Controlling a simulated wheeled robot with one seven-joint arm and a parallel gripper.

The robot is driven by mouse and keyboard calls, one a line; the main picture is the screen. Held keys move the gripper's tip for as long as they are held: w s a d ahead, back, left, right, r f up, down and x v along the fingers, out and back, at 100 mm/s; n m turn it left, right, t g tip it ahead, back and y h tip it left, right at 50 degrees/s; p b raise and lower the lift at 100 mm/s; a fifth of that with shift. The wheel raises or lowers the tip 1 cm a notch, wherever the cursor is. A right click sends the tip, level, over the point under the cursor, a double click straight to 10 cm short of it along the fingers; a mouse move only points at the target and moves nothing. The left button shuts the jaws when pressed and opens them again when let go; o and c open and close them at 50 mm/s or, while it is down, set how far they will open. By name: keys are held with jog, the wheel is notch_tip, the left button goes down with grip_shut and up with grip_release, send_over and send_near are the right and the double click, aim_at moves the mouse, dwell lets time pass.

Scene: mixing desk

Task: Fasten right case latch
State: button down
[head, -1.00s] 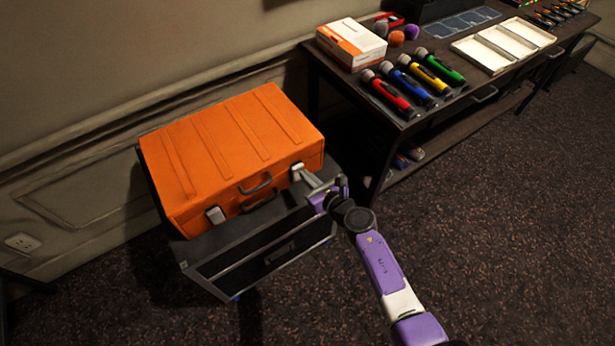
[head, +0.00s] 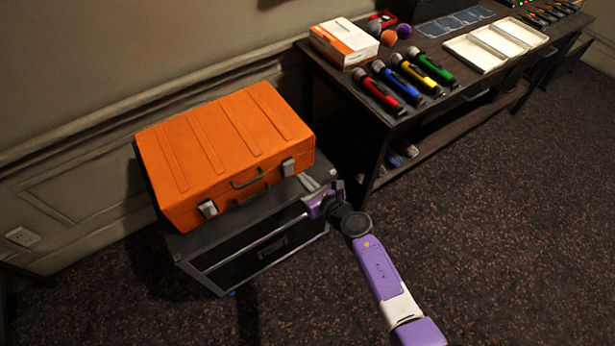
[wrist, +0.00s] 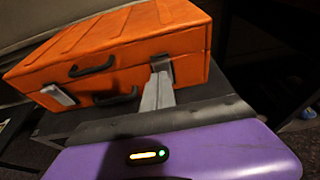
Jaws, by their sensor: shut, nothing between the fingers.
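The orange case (head: 225,150) is closed and lies on a dark equipment box, with its handle side facing my arm. Its right latch (head: 288,167) is a grey plate on the front face and looks flat against the case across the lid seam. The left latch (head: 208,209) is a similar grey plate. My gripper (head: 308,182) is shut and empty, just in front and to the right of the right latch, with a small gap in the head view. In the wrist view the fingers (wrist: 158,92) overlap the lower part of the right latch (wrist: 164,68) and partly hide it.
The dark equipment box (head: 210,250) has a ledge in front of the case, under my gripper. A dark table (head: 445,108) stands to the right with several coloured microphones, a white-orange box (head: 344,42) and a white tray (head: 495,45). The carpet in front is clear.

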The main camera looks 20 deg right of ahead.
jog(key=s+d+r+p, duration=0.2)
jog(key=s+r+p, duration=0.3)
jog(key=s+r, duration=0.1)
jog(key=shift+s+d+r, duration=0.15)
jog(key=shift+s+r, duration=0.25)
jog(key=shift+r, duration=0.15)
